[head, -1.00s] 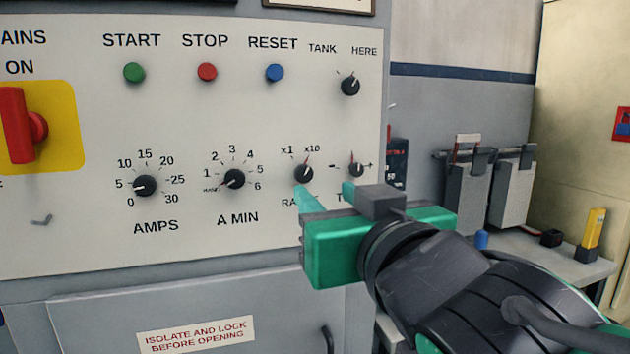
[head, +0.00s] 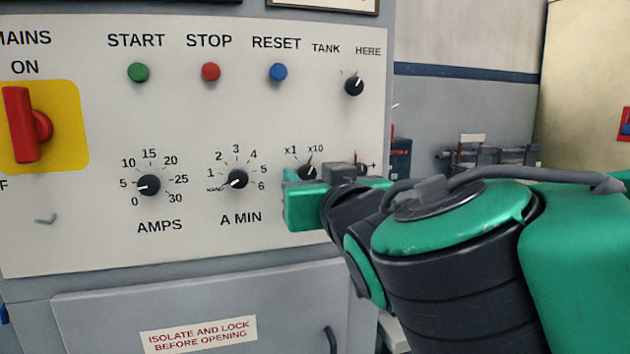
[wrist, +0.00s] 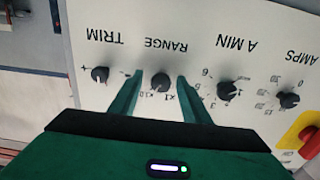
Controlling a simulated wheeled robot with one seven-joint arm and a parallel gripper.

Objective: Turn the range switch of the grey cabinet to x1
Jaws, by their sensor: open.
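The range switch (head: 306,173) is a small black knob on the pale front panel of the grey cabinet (head: 200,270). Its pointer leans up and right, toward x10; the x1 mark is to the left of that. In the wrist view, which is upside down, the range switch (wrist: 160,81) lies between the two green fingers of my gripper (wrist: 160,78). My gripper is open, with one finger on each side of the knob and a visible gap at each side. In the head view my gripper partly hides the knob's lower side and the label below.
The trim knob (wrist: 99,74) is close outside one finger, and the A MIN knob (wrist: 226,90) is outside the other. The AMPS knob (head: 148,185), push buttons and red mains switch (head: 20,125) are farther left. The tank knob (head: 354,85) is above.

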